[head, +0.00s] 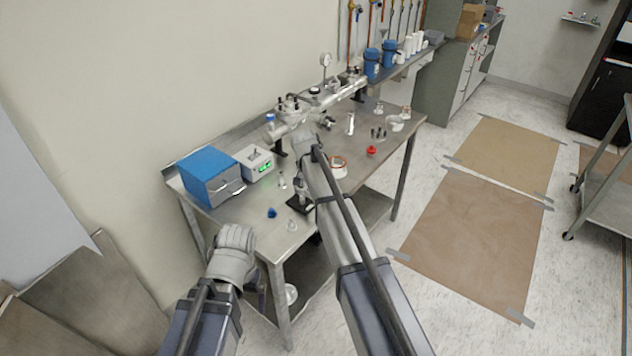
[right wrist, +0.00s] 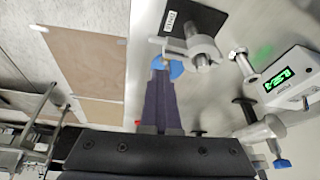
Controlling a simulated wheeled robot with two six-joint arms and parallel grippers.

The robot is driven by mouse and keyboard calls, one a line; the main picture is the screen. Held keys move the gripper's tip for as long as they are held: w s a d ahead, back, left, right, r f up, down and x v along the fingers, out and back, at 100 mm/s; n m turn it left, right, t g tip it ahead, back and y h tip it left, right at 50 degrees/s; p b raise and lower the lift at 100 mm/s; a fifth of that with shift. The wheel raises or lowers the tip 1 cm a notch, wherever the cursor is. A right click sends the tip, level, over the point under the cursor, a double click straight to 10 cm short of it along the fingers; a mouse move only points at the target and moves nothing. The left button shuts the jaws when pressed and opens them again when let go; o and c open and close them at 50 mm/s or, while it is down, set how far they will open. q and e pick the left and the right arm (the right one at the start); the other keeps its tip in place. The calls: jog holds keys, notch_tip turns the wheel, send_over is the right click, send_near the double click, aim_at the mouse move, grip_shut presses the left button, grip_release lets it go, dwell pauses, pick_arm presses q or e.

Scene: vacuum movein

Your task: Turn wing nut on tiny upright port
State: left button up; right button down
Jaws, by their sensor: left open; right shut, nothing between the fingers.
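I cannot clearly make out the wing nut. My right gripper (right wrist: 161,72) is shut and empty, its tips at a blue disc (right wrist: 176,70) beside the port; I cannot tell whether they touch. My left gripper (head: 259,297) is open, low in front of the bench, partly hidden by its own wrist.
A steel bench (head: 355,185) holds a blue box (head: 210,176), a controller with a green display (head: 255,162) and a metal manifold (head: 300,117) at the back. A small blue part (head: 271,212) lies near the front edge. A red part (head: 371,151) lies to the right.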

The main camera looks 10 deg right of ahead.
jog(key=shift+w+a+g+h, duration=0.3)
jog(key=shift+g+h, duration=0.2)
jog(key=shift+g, duration=0.1)
dwell(1.1)
jog(key=shift+w+a+n+g+h, duration=0.15)
jog(key=shift+w+n+g+h, duration=0.2)
jog(key=shift+g, duration=0.25)
dwell(0.9)
jog(key=shift+w+a, duration=0.25)
jog(key=shift+a, duration=0.05)
dwell(1.0)
jog(key=shift+w+a+f+n+g+h+b, duration=0.1)
jog(key=shift+w+f+n+g+h+b, duration=0.05)
jog(key=shift+g+h+b, duration=0.55)
jog(key=shift+w+a+f+n+g+h+b, duration=0.15)
jog(key=shift+g+h+b, duration=0.3)
jog(key=shift+g+b, duration=0.25)
jog(key=shift+d, duration=0.1)
jog(key=shift+r, duration=0.1)
jog(key=shift+r+p, duration=0.75)
jog(key=shift+p, duration=0.05)
